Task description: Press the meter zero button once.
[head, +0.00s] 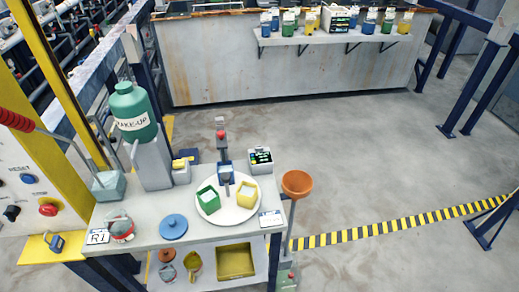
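A small grey box with a dark display and green marks (260,158), which looks like the meter, stands at the back right of the grey table. Its screen faces me. A zero button cannot be made out at this size. A larger device with a dark lit display (340,19) stands on the far wall shelf. Neither of my grippers shows in the head view.
The table (150,232) also bears a white round plate (228,212) with green and yellow containers, a MAKE-UP bottle (133,110), a blue lid (173,227) and a red-topped post (221,140). An orange funnel (296,183) stands at the right edge. Open floor lies beyond.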

